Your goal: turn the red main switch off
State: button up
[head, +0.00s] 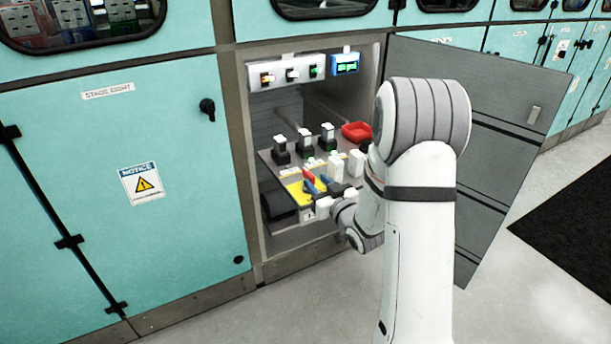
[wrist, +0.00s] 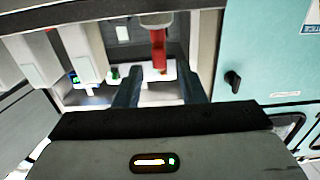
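The red main switch is a red handle (head: 309,177) standing over a yellow plate (head: 296,193) at the near left of the tray inside the open cabinet. In the wrist view the red handle (wrist: 159,50) is upright in the picture, with its lower end between my fingertips. My gripper (head: 320,184) reaches into the cabinet from the right, at the handle. In the wrist view my gripper (wrist: 160,78) has its two dark fingers apart, with gaps showing on both sides of the handle. Part of the switch is hidden behind the fingers in the head view.
Several dark modules with white tops (head: 305,137) and a red bin (head: 356,131) stand farther back on the tray. Indicator lights (head: 290,74) and a blue display (head: 345,64) sit above. The open grey door (head: 500,120) is right of my arm. A closed teal door (head: 110,160) is left.

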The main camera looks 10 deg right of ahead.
aim_at(305, 169)
jog(key=x, duration=0.7)
jog(key=shift+w, duration=0.15)
grip_shut()
jog(key=shift+a, duration=0.2)
jog(key=shift+d+f+b, duration=0.1)
jog(key=shift+b, duration=0.25)
